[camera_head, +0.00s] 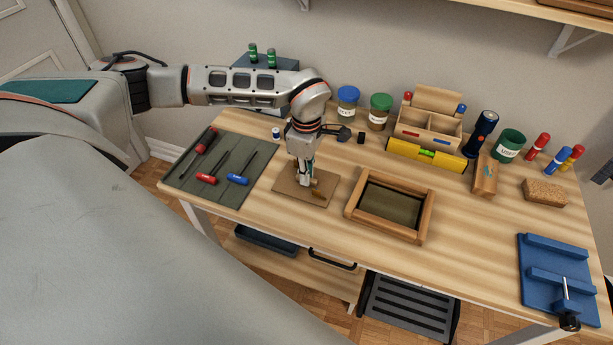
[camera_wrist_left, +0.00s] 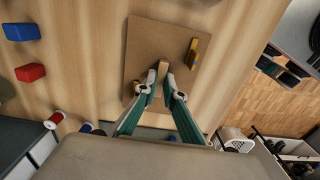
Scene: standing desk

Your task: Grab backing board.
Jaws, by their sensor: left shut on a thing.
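The backing board (camera_head: 287,199) is a flat brown panel on the desk, between the tool mat and the wooden frame. My left gripper (camera_head: 305,181) reaches down onto it from above. In the left wrist view the board (camera_wrist_left: 150,38) carries a small wooden grip block (camera_wrist_left: 163,67) near its middle, and my left gripper (camera_wrist_left: 164,85) is shut on this block. A brass-coloured piece (camera_wrist_left: 193,53) sits near one side of the board, and another is partly hidden by a finger. The board appears to lie flat; any small gap under it cannot be told. My right gripper is not in view.
The wooden frame (camera_head: 359,221) lies close to the right of the board. The green mat (camera_head: 222,190) with screwdrivers is on the left. Jars, a caddy (camera_head: 419,133), a yellow level and a flashlight line the back. A blue jig (camera_head: 548,258) stands front right. Desk between frame and jig is clear.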

